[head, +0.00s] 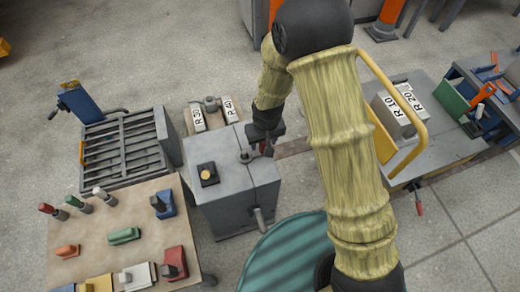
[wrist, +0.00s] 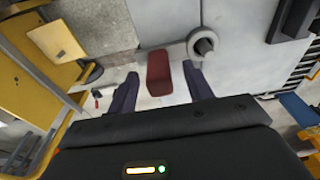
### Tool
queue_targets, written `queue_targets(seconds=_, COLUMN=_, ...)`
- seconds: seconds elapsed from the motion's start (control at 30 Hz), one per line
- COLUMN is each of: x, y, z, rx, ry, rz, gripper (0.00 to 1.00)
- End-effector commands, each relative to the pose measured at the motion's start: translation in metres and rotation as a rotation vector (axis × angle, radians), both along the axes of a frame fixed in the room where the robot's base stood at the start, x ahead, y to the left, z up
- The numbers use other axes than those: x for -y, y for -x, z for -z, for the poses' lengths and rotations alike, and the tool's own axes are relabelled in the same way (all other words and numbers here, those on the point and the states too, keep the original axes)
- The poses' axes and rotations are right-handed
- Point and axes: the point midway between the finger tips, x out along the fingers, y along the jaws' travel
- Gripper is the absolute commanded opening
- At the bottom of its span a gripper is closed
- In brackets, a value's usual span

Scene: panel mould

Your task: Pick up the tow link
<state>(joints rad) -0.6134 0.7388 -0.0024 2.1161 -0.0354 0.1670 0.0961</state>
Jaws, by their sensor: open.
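The piece I take for the tow link has a dark red block (wrist: 158,72) at one end and a grey ring (wrist: 202,46) around a dark post beside it. In the wrist view the red block lies between the two spread fingers of my gripper (wrist: 161,71), with gaps on both sides. In the head view my gripper (head: 262,141) is over the edge of the grey cabinet (head: 235,200), and a grey ring piece (head: 246,156) shows beside it on the cabinet top. My gripper partly hides the red end there. I cannot tell the height between them.
A black block with a yellow button (head: 208,173) sits on the cabinet. A workbench (head: 90,225) with several coloured blocks stands at left, and a slatted grey rack (head: 122,152) behind it. A grey table with a yellow rail (head: 412,140) is at right. A green round table (head: 285,258) is in front.

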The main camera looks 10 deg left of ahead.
Motion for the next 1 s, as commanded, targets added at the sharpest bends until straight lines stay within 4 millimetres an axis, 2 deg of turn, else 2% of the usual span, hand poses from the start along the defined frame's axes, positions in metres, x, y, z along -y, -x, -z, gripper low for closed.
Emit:
queue_targets(seconds=0.03, x=0.000, y=-0.001, z=0.013, rx=-0.002, ry=0.001, rz=0.000, gripper=0.51)
queue_targets(seconds=0.2, x=-0.001, y=-0.003, z=0.031, rx=-0.001, ry=0.001, rz=0.000, gripper=0.51)
queue_targets(seconds=0.77, x=-0.001, y=-0.004, z=0.031, rx=0.001, ry=-0.001, rz=0.000, gripper=0.51)
queue_targets(seconds=1.0, x=-0.001, y=-0.004, z=0.031, rx=0.001, ry=-0.001, rz=0.000, gripper=0.04)
